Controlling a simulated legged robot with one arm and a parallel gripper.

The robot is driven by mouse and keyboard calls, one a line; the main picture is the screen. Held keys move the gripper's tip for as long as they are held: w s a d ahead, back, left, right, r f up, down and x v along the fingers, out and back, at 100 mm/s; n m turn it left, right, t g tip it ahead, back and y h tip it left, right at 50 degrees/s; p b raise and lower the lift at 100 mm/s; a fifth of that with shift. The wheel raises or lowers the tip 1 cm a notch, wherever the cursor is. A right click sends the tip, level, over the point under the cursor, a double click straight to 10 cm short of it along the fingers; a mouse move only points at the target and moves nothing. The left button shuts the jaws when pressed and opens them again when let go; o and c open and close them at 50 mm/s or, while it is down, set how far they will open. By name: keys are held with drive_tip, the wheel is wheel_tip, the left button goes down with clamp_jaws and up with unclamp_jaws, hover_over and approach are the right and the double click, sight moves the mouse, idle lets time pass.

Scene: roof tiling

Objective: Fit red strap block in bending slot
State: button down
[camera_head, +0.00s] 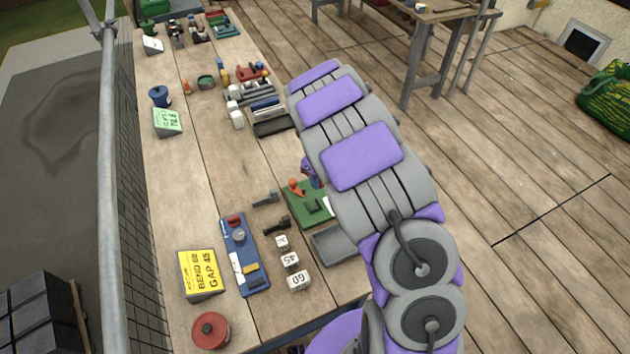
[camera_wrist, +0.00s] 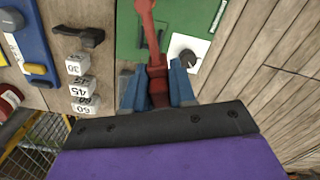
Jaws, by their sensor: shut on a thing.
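In the wrist view my gripper (camera_wrist: 157,88) has blue fingers closed on a red piece (camera_wrist: 157,72) with a long narrow arm reaching up the picture. The piece is over the green board (camera_wrist: 130,40); I cannot tell whether it is fixed there. A small red block (camera_head: 233,221) lies on the blue board (camera_head: 240,262) to the left. I cannot make out a bending slot.
White numbered cubes (camera_head: 290,261) and a dark clamp-like tool (camera_head: 277,224) lie between the boards. A grey tray (camera_head: 335,244) is below the green board. A yellow card (camera_head: 200,273) reads BEND 62 GAP 45. A red tin (camera_head: 210,331) stands at the near end. Bare wood lies mid-bench.

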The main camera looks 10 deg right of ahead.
sight(317, 203)
drive_tip(key=shift+d+f+m, duration=0.25)
drive_tip(key=shift+f+m, duration=0.05)
drive_tip(key=shift+m, duration=0.5)
drive_tip(key=shift+a+f+m, duration=0.1)
drive_tip(key=shift+f+m, duration=0.1)
drive_tip(key=shift+m, duration=0.4)
drive_tip(key=a+m, duration=0.2)
drive_tip(key=a, duration=0.2)
drive_tip(key=d+f, duration=0.2)
drive_tip(key=d, duration=0.1)
drive_tip(key=shift+d+f+b, duration=0.1)
drive_tip(key=shift+d+b, duration=0.15)
drive_tip(key=shift+b, duration=0.15)
drive_tip(key=shift+d+f, duration=0.1)
drive_tip(key=shift+f, duration=0.2)
drive_tip(key=a+f, duration=0.1)
drive_tip(key=a+f+b, duration=0.1)
drive_tip(key=a, duration=0.1)
drive_tip(key=shift+a+f, duration=0.2)
drive_tip(key=shift+a+f+b, duration=0.1)
drive_tip(key=shift+f+b, duration=0.2)
drive_tip(key=shift+b, duration=0.05)
drive_tip(key=d, duration=0.1)
drive_tip(key=d+f, duration=0.1)
drive_tip(key=shift+d+f, duration=0.55)
drive_tip(key=shift+f, duration=0.15)
drive_tip(key=shift+a, duration=1.2)
drive_tip(key=shift+d, duration=0.9)
drive_tip(key=shift+a+r, duration=0.1)
drive_tip(key=shift+a, duration=0.35)
